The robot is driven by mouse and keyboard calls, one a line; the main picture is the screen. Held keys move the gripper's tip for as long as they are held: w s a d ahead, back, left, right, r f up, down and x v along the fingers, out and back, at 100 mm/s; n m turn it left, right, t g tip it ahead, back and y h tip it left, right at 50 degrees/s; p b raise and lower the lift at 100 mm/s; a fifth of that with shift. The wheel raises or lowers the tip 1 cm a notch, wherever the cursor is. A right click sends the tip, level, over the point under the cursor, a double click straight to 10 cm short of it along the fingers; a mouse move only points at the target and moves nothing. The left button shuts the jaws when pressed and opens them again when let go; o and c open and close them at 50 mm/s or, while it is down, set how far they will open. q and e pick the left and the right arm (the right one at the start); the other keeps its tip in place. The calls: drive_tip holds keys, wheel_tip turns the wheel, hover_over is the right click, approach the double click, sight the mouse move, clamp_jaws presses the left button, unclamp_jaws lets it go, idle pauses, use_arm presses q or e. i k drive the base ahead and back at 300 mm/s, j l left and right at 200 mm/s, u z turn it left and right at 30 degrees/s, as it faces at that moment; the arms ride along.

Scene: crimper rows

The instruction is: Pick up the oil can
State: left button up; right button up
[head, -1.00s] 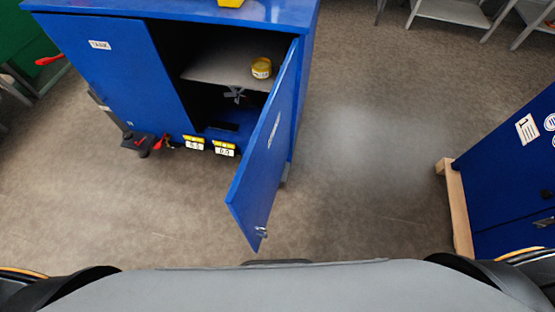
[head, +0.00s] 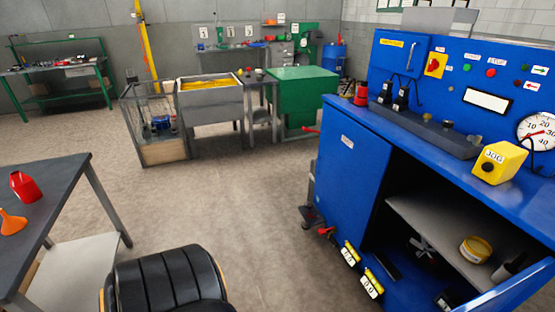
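A red can-like container (head: 25,187) stands on the dark-topped table (head: 60,172) at the left edge of the head view. A second small red can (head: 361,93) stands on the left end of the blue bench top. I cannot tell for sure which of the two is the oil can. Neither of my grippers is in view, and nothing is seen touching either red container.
An orange funnel (head: 12,222) lies near the left red container. The blue cabinet (head: 349,160) stands open at right, with a yellow tin (head: 475,249) on its shelf. A yellow block (head: 499,162) sits on top.

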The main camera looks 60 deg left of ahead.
sight(23, 185)
drive_tip(key=u, duration=0.45)
drive_tip(key=k+j+u, duration=0.1)
drive_tip(key=u, duration=0.35)
drive_tip(key=j+u, duration=0.15)
drive_tip(key=u, duration=0.3)
drive_tip(key=j+u, duration=0.1)
drive_tip(key=u, duration=0.35)
drive_tip(key=j+u, duration=0.15)
drive_tip(key=u, duration=0.25)
drive_tip(key=l+u, duration=0.1)
drive_tip(key=u, duration=0.35)
drive_tip(key=k+u, duration=0.15)
drive_tip(key=u, duration=0.25)
drive_tip(key=k+u, duration=0.1)
drive_tip(key=u, duration=0.35)
drive_tip(key=i+l+u, duration=0.1)
drive_tip(key=u, duration=0.35)
drive_tip(key=i+l+u, duration=0.15)
drive_tip(key=u, duration=0.25)
drive_tip(key=i+l+u, duration=0.1)
drive_tip(key=l, duration=0.25)
drive_tip(key=i+l, duration=0.3)
drive_tip(key=i+l+u, duration=0.15)
drive_tip(key=l, duration=0.3)
drive_tip(key=i+l+u, duration=0.1)
drive_tip(key=l, duration=0.3)
drive_tip(key=i+l, duration=0.2)
drive_tip(key=l, duration=0.2)
drive_tip(key=i+l+u, duration=0.15)
drive_tip(key=l, duration=0.25)
